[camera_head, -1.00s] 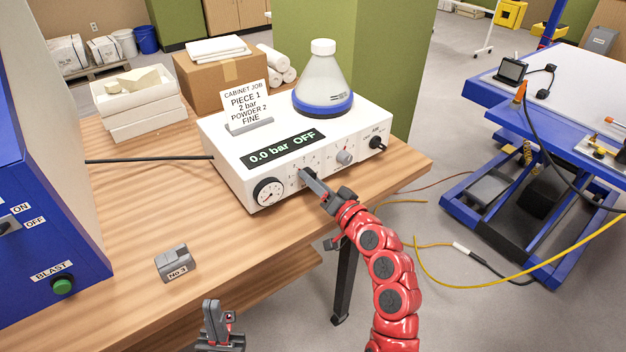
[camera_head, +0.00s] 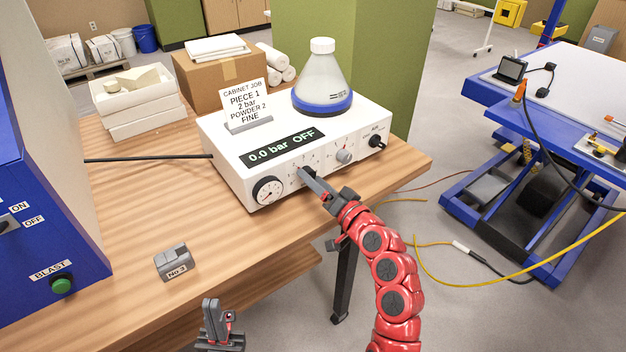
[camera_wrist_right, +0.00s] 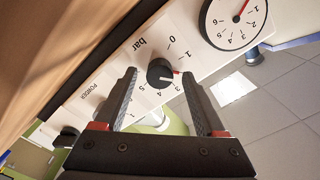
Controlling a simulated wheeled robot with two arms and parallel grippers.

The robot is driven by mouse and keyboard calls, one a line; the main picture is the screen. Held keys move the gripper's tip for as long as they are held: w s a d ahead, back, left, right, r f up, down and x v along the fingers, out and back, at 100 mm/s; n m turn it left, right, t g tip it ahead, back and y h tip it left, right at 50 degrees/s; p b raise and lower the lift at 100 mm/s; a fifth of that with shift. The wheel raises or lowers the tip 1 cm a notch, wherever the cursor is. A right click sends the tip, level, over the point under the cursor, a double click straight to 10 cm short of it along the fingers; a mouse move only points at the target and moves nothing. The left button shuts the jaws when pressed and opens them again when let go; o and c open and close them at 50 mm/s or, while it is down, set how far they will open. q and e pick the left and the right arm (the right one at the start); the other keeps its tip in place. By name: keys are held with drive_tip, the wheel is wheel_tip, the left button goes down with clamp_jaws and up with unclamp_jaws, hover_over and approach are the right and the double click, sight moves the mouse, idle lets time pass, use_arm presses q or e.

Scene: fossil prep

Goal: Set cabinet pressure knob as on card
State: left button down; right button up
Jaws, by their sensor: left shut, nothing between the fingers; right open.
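The card (camera_head: 243,104) on top of the white control box reads "CABINET JOB, PIECE 1, 2 bar, POWDER 2, FINE". The box display (camera_head: 285,149) reads "0.0 bar OFF". The black pressure knob (camera_wrist_right: 160,73) sits on a "bar" scale in the right wrist view; a red mark shows at its edge. My right gripper (camera_wrist_right: 162,78) is open, its two fingers on either side of the knob; I cannot tell whether they touch it. In the head view the right gripper (camera_head: 306,176) hides most of that knob. My left gripper (camera_head: 211,308) is shut and empty, low in front of the table.
The round gauge (camera_head: 268,190) is left of the knob. A grey powder knob (camera_head: 344,156) and a black knob (camera_head: 376,141) are to its right. A flask (camera_head: 322,82) stands on the box. A grey "No 3" block (camera_head: 174,262) lies on the table, near the blue cabinet (camera_head: 50,200).

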drive_tip(key=b+v, duration=0.1)
drive_tip(key=v, duration=1.5)
drive_tip(key=shift+s+d+b, duration=0.2)
drive_tip(key=shift+s+b, duration=0.1)
